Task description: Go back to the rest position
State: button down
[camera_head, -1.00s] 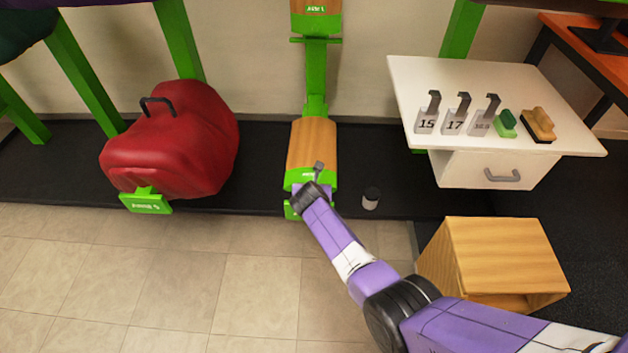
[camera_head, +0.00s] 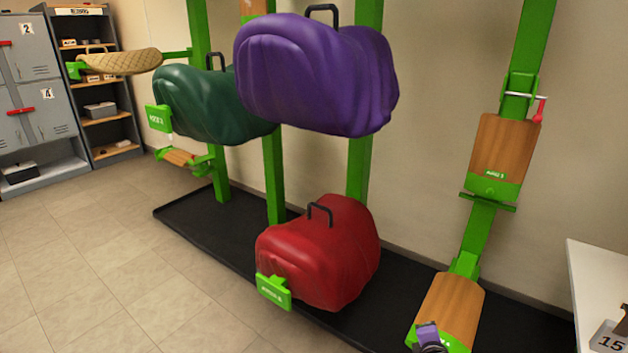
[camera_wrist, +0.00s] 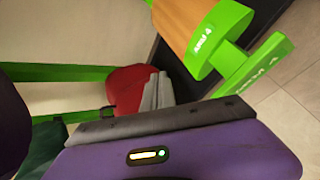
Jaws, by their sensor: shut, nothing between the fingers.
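The end of my arm, with my gripper (camera_wrist: 157,92), shows in the wrist view as a purple body with grey fingers that look shut and hold nothing. In the head view only a small purple part of my arm's end shows at the bottom edge, in front of the lowest wooden saddle arm (camera_head: 451,303). In the wrist view a wood and green saddle arm marked "ARM 4" (camera_wrist: 205,30) is close by, beyond the gripper, with a gap that I cannot judge.
A red covered saddle (camera_head: 322,255), a purple one (camera_head: 310,75) and a green one (camera_head: 205,100) hang on the green rack. A wooden arm with a red-handled crank (camera_head: 540,108) is higher on the right post. A white table (camera_head: 590,275) stands at the right edge. Floor at left is clear.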

jog(key=s+a+r+m+t+y, duration=0.1)
jog(key=s+a+r+m, duration=0.45)
jog(key=s, duration=1.15)
jog(key=s+a+r+m+t+y, duration=0.15)
jog(key=s+r+m, duration=0.65)
jog(key=s, duration=0.9)
jog(key=s+a+r+m+t+y, duration=0.15)
jog(key=s+a+r+m, duration=0.35)
jog(key=s, duration=1.2)
notch_tip(320, 180, up, 17)
jog(key=d+m+p, duration=0.1)
jog(key=p, duration=1.4)
jog(key=shift+s+d+f+g+p, duration=0.2)
jog(key=shift+s+d+g+p, duration=0.1)
jog(key=shift+p, duration=0.1)
